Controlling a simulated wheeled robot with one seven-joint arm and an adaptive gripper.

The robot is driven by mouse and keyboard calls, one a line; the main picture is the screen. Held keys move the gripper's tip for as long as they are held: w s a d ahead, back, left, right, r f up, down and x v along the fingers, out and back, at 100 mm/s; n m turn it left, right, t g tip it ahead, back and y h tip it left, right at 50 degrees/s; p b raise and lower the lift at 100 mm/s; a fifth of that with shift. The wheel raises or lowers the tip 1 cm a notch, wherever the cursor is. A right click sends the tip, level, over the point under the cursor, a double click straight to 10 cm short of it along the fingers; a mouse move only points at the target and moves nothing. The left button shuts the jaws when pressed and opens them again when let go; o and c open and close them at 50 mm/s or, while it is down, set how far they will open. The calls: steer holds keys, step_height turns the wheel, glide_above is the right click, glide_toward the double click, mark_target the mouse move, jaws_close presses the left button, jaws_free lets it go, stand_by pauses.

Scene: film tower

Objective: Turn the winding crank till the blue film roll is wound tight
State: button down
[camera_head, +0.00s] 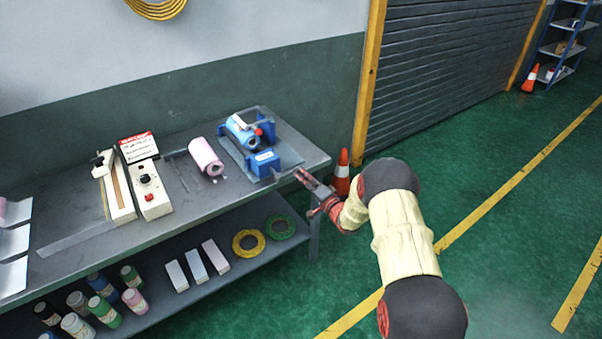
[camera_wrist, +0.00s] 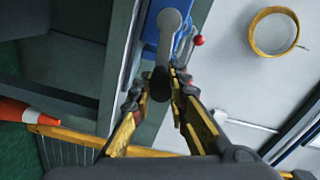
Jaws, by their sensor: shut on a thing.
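The blue film roll (camera_head: 241,131) lies in a blue winding stand on a grey plate at the right end of the bench. A red ball knob (camera_head: 258,132) sits beside the roll and also shows in the wrist view (camera_wrist: 198,41). In the wrist view the grey winding crank (camera_wrist: 169,24) runs down to a dark handle (camera_wrist: 160,84). My gripper (camera_wrist: 160,88) has one finger on each side of this handle and is shut on it. In the head view my gripper (camera_head: 303,178) is at the bench's right edge, and the crank is hard to make out there.
A pink roll (camera_head: 206,156) lies left of the stand. A white control box (camera_head: 150,190) with knobs is farther left. An orange cone (camera_head: 342,172) stands on the floor behind my gripper. The lower shelf holds bottles, boxes and tape rings. Floor on the right is clear.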

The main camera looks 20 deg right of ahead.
steer(key=shift+s+a+f+m+p, duration=0.1)
steer(key=shift+a+f+m+p, duration=0.1)
steer(key=shift+f+m, duration=0.85)
steer(key=shift+s+a+f+m+p, duration=0.2)
steer(key=shift+f+m, duration=0.4)
steer(key=shift+m, duration=0.9)
steer(key=shift+w+a+f+m+p, duration=0.1)
steer(key=shift+f+m+p, duration=0.15)
steer(key=shift+f+m, duration=0.8)
steer(key=shift+r+m, duration=0.25)
steer(key=shift+m, duration=0.05)
steer(key=c, duration=1.7)
jaws_free()
steer(key=shift+r, duration=0.15)
